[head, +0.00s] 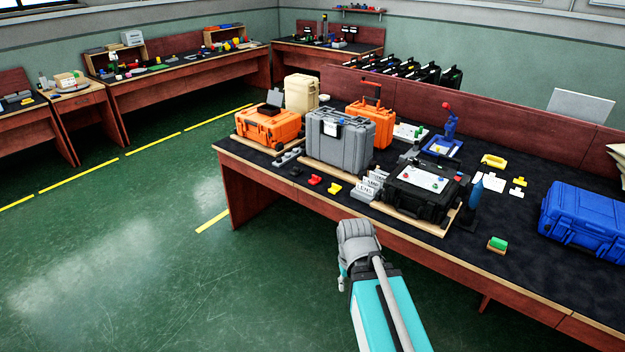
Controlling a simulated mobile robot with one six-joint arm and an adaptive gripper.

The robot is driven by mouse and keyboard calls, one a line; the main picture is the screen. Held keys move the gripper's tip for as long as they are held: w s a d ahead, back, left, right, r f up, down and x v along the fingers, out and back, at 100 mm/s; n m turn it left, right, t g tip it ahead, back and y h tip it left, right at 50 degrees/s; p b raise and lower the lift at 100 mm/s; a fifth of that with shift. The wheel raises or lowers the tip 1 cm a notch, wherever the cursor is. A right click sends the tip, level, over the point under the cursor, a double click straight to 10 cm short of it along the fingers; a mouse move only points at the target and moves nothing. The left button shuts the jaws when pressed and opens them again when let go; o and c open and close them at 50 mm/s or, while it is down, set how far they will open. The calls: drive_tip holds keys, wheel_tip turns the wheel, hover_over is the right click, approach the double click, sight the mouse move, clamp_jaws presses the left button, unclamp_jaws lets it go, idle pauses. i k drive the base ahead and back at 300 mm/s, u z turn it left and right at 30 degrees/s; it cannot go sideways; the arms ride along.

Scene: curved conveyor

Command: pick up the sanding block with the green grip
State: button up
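The sanding block with the green grip (497,244) lies on the dark top of the workbench (540,285), near its front edge. It sits left of a blue case and right of a black case. Its lower part looks tan. My arm reaches up from the bottom of the head view, in front of the bench, and is well to the left of the block. My gripper is not visible in this view.
A blue case (585,218) stands right of the block. A dark blue cylinder (475,194) stands upright to its left, beside a black case (425,190). Grey and orange cases stand further left. The bench top in front of the blue case is clear.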

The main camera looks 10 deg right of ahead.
sight(496, 245)
drive_tip(key=z, duration=1.35)
